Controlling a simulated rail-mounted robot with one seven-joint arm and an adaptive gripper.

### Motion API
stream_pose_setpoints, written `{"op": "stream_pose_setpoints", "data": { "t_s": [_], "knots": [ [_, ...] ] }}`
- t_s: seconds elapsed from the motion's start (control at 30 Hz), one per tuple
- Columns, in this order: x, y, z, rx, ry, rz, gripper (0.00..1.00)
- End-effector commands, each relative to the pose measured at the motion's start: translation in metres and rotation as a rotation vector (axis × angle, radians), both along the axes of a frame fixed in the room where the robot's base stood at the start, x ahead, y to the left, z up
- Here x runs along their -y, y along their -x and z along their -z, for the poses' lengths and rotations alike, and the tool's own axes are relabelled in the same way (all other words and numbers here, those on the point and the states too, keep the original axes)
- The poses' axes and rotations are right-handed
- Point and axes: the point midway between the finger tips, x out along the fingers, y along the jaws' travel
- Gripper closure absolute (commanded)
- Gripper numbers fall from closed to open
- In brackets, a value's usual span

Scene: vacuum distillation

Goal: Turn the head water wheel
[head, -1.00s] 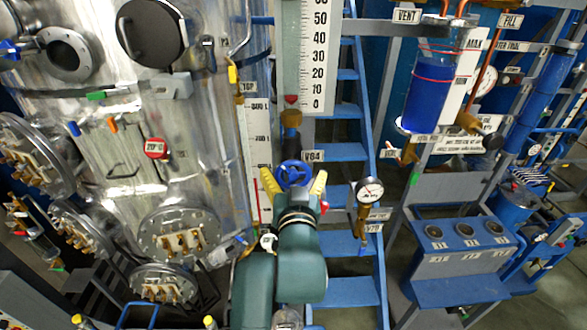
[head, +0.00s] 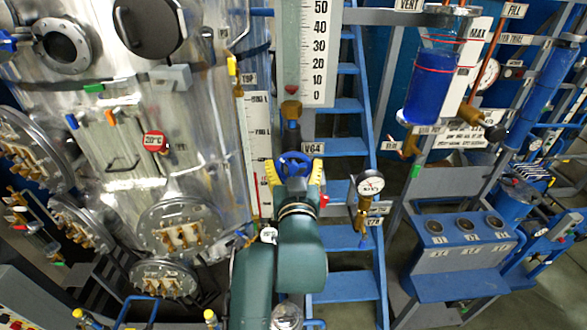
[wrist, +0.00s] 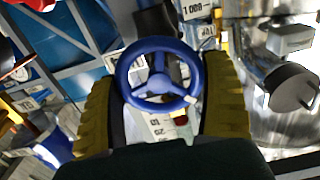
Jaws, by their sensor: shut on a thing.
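The blue handwheel (head: 294,158) sits below the tall white scale, beside the label V64. In the wrist view the wheel (wrist: 160,82) faces me, with its round rim, spokes and hub clear. My gripper (head: 294,171) has its yellow ribbed fingers on the left and right sides of the wheel. In the wrist view the fingers of my gripper (wrist: 163,95) flank the rim, and it is shut on the wheel. The lower part of the wheel is partly hidden by my wrist in the head view.
A pressure gauge (head: 370,186) on brass fittings stands close to the right of my gripper. Blue ladder steps (head: 345,146) rise behind it. The large steel vessel (head: 205,120) with flanges and a red gauge (head: 154,142) fills the left. A blue-filled cylinder (head: 431,92) hangs at right.

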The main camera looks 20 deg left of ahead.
Motion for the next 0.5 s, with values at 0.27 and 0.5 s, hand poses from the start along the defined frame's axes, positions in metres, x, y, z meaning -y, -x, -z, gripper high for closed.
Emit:
{"op": "stream_pose_setpoints", "data": {
  "t_s": [0.27, 0.5],
  "knots": [
    [0.0000, 0.0007, 0.0023, 0.098, 0.198, 0.001, 0.54],
    [-0.0003, 0.0008, 0.0016, 0.196, 0.405, 0.002, 0.54]
  ]
}}
